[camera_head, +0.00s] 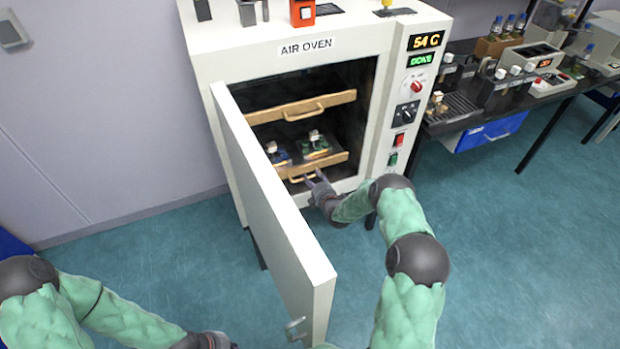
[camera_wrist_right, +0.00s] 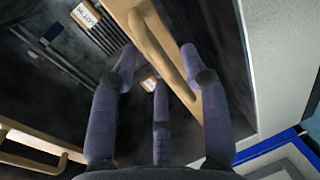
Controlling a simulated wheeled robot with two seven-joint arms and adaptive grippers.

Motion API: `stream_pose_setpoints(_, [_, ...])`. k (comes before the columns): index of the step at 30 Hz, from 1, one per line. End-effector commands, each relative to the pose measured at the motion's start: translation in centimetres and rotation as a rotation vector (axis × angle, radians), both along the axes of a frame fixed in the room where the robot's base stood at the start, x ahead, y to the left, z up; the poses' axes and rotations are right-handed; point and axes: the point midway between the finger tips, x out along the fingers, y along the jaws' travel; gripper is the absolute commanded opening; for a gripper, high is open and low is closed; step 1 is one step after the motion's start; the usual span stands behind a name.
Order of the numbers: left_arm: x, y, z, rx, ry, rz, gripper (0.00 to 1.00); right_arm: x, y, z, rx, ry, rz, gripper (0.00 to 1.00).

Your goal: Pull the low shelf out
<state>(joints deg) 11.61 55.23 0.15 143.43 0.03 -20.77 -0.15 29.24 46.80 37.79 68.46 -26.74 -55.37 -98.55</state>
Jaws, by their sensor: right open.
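The low shelf (camera_head: 334,160) has a wooden front with a bar handle (camera_head: 303,178) and sits in the open air oven. It carries small items on dark plates (camera_head: 316,146). My right gripper (camera_head: 314,178) is at this handle, just right of its middle. In the right wrist view my open gripper (camera_wrist_right: 158,75) has its fingers spread near a wooden shelf front (camera_wrist_right: 190,28) and its handle (camera_wrist_right: 158,42). The handle lies between the fingertips; whether they touch it I cannot tell. My left gripper (camera_head: 215,341) is at the bottom edge, partly cut off.
The upper shelf (camera_head: 270,115) is above, with its own handle (camera_head: 304,111). The open oven door (camera_head: 265,190) stands out towards me, left of my right arm. The control panel (camera_head: 410,90) is right of the opening. The floor (camera_head: 510,250) at right is clear.

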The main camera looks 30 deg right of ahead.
Motion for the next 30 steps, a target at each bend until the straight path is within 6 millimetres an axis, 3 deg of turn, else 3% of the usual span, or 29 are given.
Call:
stream_pose_setpoints(6, [0.0, 0.0, -0.9, 0.000, 0.000, 0.000, 0.00, 2.2, -0.1, -0.6, 0.000, 0.000, 0.000, 0.46])
stream_pose_setpoints(17, [0.0, 0.0, -1.0, 0.000, -0.001, 0.000, 0.00, 2.7, -0.2, -0.5, 0.001, 0.001, 0.000, 0.46])
stream_pose_setpoints(22, [0.0, 0.0, -1.0, 0.000, -0.001, 0.000, 0.00, 2.7, -0.2, -0.5, 0.001, 0.001, 0.000, 0.04])
stream_pose_setpoints(23, [0.0, 0.0, -1.0, 0.000, -0.001, 0.000, 0.00, 2.7, -0.2, -0.5, 0.001, 0.001, 0.000, 0.00])
stream_pose_setpoints(30, [0.0, 0.0, -0.9, 0.000, -0.001, 0.000, 0.00, 2.6, -0.1, -0.6, 0.001, 0.001, 0.000, 0.00])
